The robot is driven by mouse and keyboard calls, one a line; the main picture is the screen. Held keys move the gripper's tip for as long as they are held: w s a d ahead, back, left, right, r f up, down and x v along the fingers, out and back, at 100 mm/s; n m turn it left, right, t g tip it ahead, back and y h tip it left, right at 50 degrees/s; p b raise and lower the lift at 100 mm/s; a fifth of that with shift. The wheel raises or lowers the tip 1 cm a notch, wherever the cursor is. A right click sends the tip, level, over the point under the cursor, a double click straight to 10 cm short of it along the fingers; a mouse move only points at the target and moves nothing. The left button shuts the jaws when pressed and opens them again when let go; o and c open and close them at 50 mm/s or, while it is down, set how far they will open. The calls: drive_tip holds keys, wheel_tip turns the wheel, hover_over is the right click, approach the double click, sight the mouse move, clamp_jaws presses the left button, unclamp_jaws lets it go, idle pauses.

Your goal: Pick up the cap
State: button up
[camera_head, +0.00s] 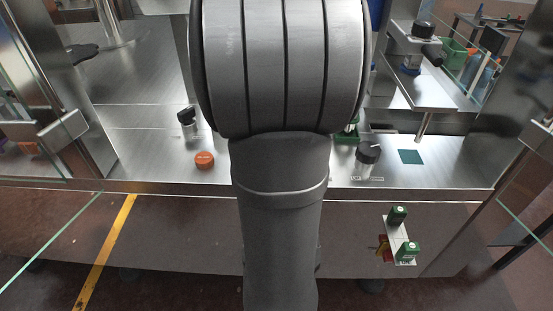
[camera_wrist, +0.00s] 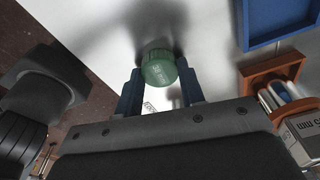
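A round green cap (camera_wrist: 158,68) with pale lettering on its face is in the wrist view, at the fingertips of my gripper (camera_wrist: 160,78). The two blue fingers stand on either side of it, with the cap between their tips. The gap between them is about as wide as the cap, and I cannot tell whether they press on it. A dark shadow or reflection lies behind the cap on the pale surface. In the head view my arm hides the gripper and this cap. An orange cap-like round thing (camera_head: 204,159) sits on the metal table left of my arm.
A blue tray (camera_wrist: 278,22) and an orange holder (camera_wrist: 272,73) with pale tubes are at the right of the wrist view. In the head view, a black-topped post (camera_head: 187,121) and a black-topped knob (camera_head: 367,156) flank my arm. The metal table (camera_head: 140,150) is mostly clear at left.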

idle(0.3)
